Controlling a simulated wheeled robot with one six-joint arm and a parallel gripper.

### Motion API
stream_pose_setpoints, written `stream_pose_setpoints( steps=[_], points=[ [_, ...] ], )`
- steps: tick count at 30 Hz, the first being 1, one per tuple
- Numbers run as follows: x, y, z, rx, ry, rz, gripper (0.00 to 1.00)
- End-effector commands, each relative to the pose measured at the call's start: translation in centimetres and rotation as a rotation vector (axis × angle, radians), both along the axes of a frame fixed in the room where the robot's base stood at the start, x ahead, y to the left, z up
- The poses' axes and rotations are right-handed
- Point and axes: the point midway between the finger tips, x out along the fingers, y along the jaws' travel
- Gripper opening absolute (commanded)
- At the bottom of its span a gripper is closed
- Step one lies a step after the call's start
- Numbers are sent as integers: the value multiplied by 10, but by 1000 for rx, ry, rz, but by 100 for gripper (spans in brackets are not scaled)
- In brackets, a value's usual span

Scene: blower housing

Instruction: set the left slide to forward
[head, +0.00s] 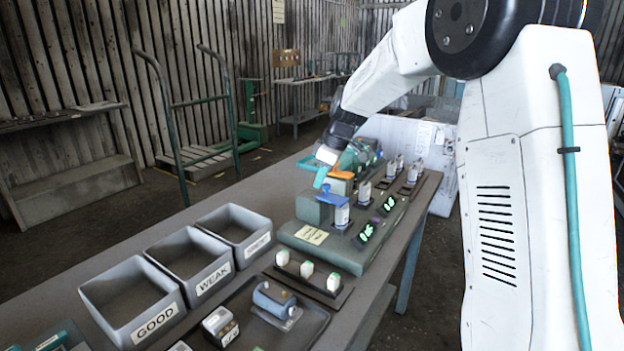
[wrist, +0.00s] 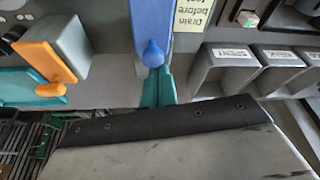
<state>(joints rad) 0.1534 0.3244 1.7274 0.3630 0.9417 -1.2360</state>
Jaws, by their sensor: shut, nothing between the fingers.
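A blue slide (head: 330,197) with a small knob sits on a grey-green block of the test station (head: 330,253); it is the more left of the two coloured slides in the head view. In the wrist view the blue slide (wrist: 151,30) lies along the block, its rounded knob toward my gripper. My gripper (head: 321,179) has its teal fingers shut and empty. In the wrist view the fingertips (wrist: 157,72) are right at the blue knob; whether they touch it I cannot tell. An orange slide (head: 340,174) is farther back and also shows in the wrist view (wrist: 45,65).
Grey bins marked GOOD (head: 155,325) and WEAK (head: 212,278) and a third bin stand left of the station. A tray (head: 312,312) with a blue-grey part lies in front. Displays (head: 366,231) and white-bodied parts (head: 342,216) stand right of the slides.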

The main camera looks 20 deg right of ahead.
Motion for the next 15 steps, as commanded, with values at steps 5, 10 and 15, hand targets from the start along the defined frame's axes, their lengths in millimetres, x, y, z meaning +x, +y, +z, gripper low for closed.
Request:
stream_pose_setpoints(
  steps=[5,10,15],
  points=[
    [-2,-2,-4,-3,12,-1,0],
    [7,16,-4,-3,9,3,0],
    [13,29,18,-2,-1,2,0]
  ],
)
